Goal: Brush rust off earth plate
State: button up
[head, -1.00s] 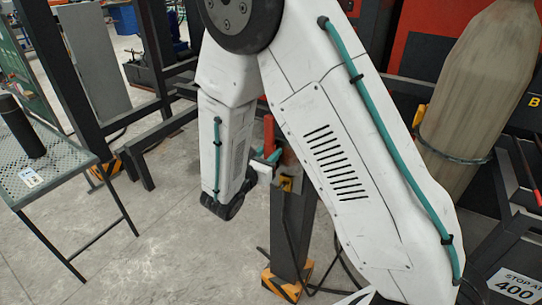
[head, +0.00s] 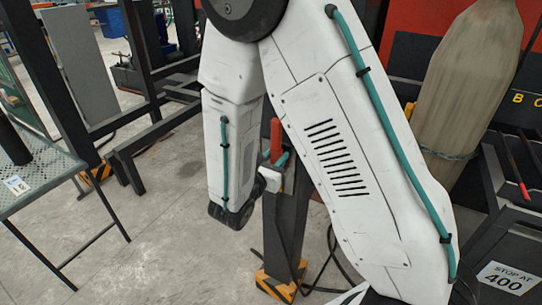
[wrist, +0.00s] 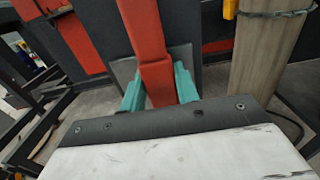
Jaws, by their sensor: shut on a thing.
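My gripper (head: 281,161) has teal fingers, which also show in the wrist view (wrist: 160,90). It is shut on a red handle (wrist: 145,35), also seen upright in the head view (head: 276,140). The handle passes between the two fingers; its working end and any bristles are hidden. The gripper is at the top of a dark post (head: 284,228). In the wrist view a grey plate (wrist: 124,69) shows behind the fingers; I cannot tell whether it is the earth plate. No rust is clear now, and contact cannot be seen.
A mesh-topped table (head: 45,178) stands at the left. Open floor (head: 165,235) lies between table and post.

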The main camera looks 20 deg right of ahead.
aim_at(266, 145)
jog(key=shift+s+d, duration=0.45)
jog(key=shift+s, duration=0.2)
jog(key=shift+s+d, duration=0.45)
jog(key=shift+s, duration=0.15)
jog(key=shift+w, duration=0.1)
jog(key=shift+w+a, duration=0.55)
jog(key=shift+w, duration=0.35)
jog(key=shift+w+a, duration=0.4)
jog(key=shift+w, duration=0.2)
jog(key=shift+c, duration=0.8)
jog(key=shift+w+a, duration=0.7)
jog(key=shift+w, duration=0.2)
jog(key=shift+w+a, duration=0.65)
jog(key=shift+w, duration=0.25)
jog(key=shift+v, duration=3)
